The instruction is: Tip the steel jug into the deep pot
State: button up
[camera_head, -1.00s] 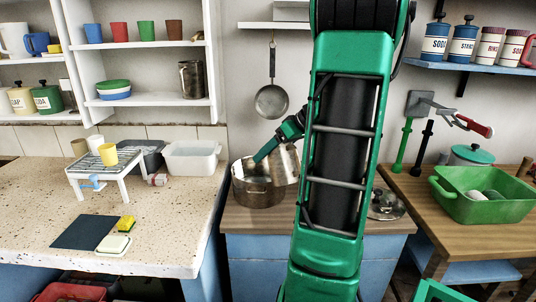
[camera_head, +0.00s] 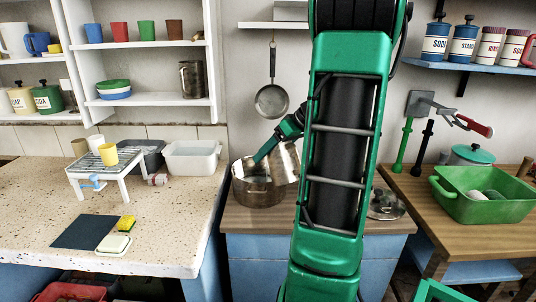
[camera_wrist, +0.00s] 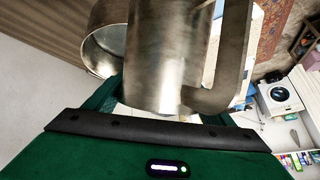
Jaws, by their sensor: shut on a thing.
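The steel jug (camera_head: 286,163) is tilted above the right side of the deep pot (camera_head: 258,192), partly hidden behind my arm. The pot stands upright on the wooden counter. My gripper (camera_head: 262,153) is shut on the jug and holds it off the counter. In the wrist view the jug (camera_wrist: 165,50) fills the middle between the green fingers, with its handle to the right. The pot (camera_wrist: 103,42) shows behind it at the left. The contents of the jug and of the pot cannot be made out.
A lid (camera_head: 385,205) lies on the wooden counter (camera_head: 240,218) right of my arm. A frying pan (camera_head: 271,101) hangs on the wall above the pot. A green basin (camera_head: 487,205) stands at the right, and a white tub (camera_head: 190,158) at the left.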

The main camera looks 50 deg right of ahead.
jog(key=shift+w+d+f+m+g+y, duration=0.1)
jog(key=shift+w+f+m+g+y, duration=0.2)
jog(key=shift+g, duration=0.5)
jog(key=shift+w+d+f+g+y, duration=0.1)
jog(key=shift+w+f+g, duration=0.15)
jog(key=shift+f+g, duration=0.4)
dwell(6.5)
